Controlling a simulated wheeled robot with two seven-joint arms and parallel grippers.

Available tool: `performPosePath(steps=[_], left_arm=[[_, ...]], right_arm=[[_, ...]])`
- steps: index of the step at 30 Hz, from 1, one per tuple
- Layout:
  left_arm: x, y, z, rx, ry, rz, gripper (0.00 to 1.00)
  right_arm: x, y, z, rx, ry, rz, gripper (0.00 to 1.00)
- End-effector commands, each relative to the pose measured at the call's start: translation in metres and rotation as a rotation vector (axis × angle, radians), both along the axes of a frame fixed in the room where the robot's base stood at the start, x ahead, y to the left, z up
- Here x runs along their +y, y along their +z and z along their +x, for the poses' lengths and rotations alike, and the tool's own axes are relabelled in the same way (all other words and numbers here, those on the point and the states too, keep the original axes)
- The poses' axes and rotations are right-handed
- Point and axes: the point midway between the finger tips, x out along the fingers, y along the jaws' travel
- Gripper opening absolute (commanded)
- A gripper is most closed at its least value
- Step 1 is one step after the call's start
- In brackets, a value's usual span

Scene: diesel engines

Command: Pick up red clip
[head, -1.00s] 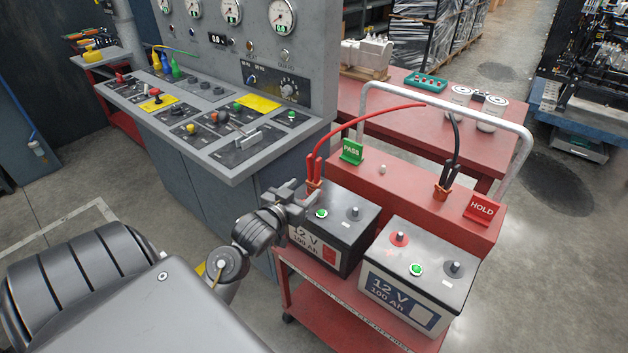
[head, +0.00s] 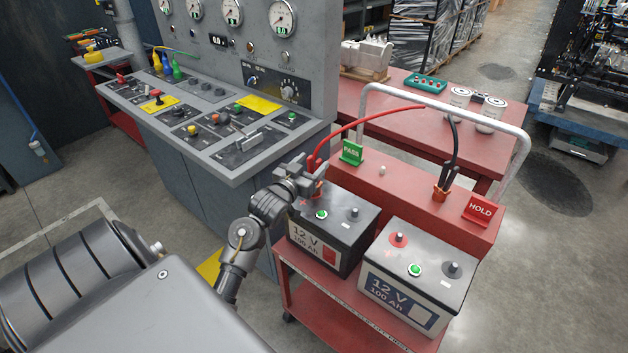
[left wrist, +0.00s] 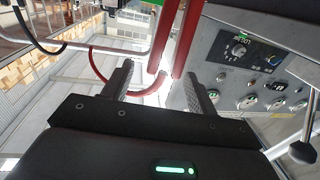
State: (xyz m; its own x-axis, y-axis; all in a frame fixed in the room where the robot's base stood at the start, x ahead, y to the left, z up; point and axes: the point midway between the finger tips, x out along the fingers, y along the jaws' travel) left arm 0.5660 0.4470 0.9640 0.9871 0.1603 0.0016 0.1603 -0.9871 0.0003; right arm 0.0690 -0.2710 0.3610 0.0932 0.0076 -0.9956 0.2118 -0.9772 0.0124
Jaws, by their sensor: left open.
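In the left wrist view the clip's red handles (left wrist: 186,40) show ahead between the open fingers (left wrist: 158,78), closer to the right finger. I cannot tell whether a finger touches them. My right gripper is not in view.
Two 12 V batteries (head: 412,283) stand on the cart just below and right of my gripper. A green PASS sign (head: 351,152) is close to the clip. A black clip (head: 443,188) and red HOLD sign (head: 480,209) are farther right. The grey control console (head: 235,165) is at left.

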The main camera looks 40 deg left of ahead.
Motion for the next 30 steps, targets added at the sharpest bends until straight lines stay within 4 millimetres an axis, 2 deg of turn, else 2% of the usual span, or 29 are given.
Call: performPosePath(steps=[3,8,17,30], left_arm=[[0.007,0.003,0.019,0.0,0.001,-0.001,0.58],[0.011,0.001,0.038,0.0,0.001,0.0,0.58],[0.011,-0.001,0.042,0.0,0.001,0.001,0.58],[0.011,-0.001,0.042,0.0,0.001,0.001,0.02]], right_arm=[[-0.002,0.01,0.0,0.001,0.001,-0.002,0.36],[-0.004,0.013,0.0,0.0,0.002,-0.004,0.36],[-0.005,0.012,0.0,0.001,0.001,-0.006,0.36],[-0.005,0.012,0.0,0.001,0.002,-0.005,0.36]])
